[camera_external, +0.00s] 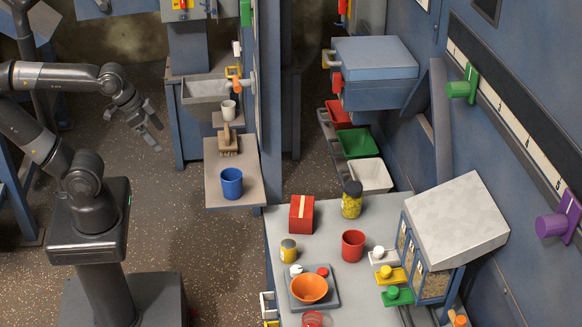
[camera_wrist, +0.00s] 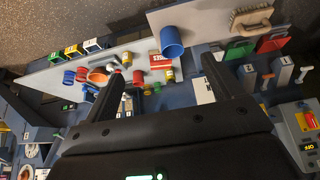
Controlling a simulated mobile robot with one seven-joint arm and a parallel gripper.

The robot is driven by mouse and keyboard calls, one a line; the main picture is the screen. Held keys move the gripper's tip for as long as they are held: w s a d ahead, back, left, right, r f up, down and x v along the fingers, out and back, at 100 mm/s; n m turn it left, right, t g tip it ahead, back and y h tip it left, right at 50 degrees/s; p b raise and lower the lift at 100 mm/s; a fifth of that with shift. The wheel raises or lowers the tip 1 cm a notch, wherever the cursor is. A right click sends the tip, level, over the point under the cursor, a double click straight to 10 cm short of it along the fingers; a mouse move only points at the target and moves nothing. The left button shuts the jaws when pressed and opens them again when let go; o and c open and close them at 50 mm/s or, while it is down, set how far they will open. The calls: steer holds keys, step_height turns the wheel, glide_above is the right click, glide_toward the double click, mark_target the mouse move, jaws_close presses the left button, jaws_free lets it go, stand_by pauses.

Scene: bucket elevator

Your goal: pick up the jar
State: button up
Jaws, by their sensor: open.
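A jar (camera_external: 351,204) with yellow contents and a dark lid stands upright on the grey table, behind the red cup (camera_external: 353,245) and right of the red box (camera_external: 301,214). A smaller yellow can (camera_external: 288,251) with a grey lid stands nearer the front; I cannot tell whether it also counts as a jar. My gripper (camera_external: 154,138) is open and empty, far left of the table, over open floor. In the wrist view my open fingers (camera_wrist: 163,68) frame the distant table; the red box (camera_wrist: 160,61) shows between them, and the jar is too small to tell surely.
A blue cup (camera_external: 231,183) and a brush (camera_external: 228,143) stand on a shelf between my arm and the table. An orange bowl (camera_external: 309,288) sits on a tray. A dispenser cabinet (camera_external: 455,222) stands right of the jar. A blue panel (camera_external: 246,100) rises behind the shelf.

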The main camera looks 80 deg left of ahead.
steer(key=w+d+r+m+h, duration=0.1)
steer(key=w+r, duration=0.3)
steer(key=w, duration=1.1)
steer(key=m+g, duration=0.1)
steer(key=m, duration=0.2)
glide_above(352, 198)
steer(key=s+a, duration=0.3)
steer(key=a, duration=0.1)
step_height(352, 198, down, 21)
steer(key=x, duration=1.1)
steer(key=shift+s+d+f, duration=0.25)
steer(key=shift+d, duration=0.05)
steer(key=shift+c, duration=0.4)
